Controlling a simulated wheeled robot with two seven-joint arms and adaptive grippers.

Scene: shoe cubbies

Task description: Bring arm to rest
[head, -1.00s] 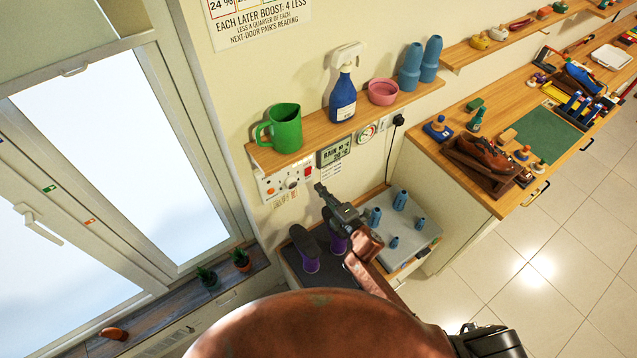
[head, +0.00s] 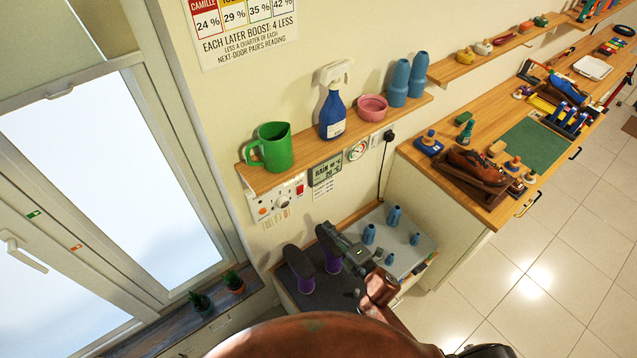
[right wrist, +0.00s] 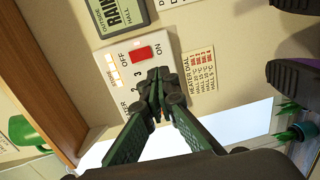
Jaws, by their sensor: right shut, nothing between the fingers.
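My right gripper (head: 323,230) is shut and empty, in front of the wall below the shelf. In the right wrist view its fingertips (right wrist: 158,88) overlap the white control panel (right wrist: 128,72), which has a red OFF/ON switch (right wrist: 143,52) and a dial the fingers partly hide. I cannot tell from that view how far the fingers are from it. In the head view the panel (head: 279,199) is up and left of the gripper, apart from it. My left gripper is not in view.
Dark boots with purple uppers (head: 299,270) stand sole-up close beside my right gripper. Blue pegs (head: 369,233) stand on the grey top to its right. The shelf (head: 355,140) above holds a green jug (head: 272,147) and spray bottle (head: 333,113). Open floor lies right.

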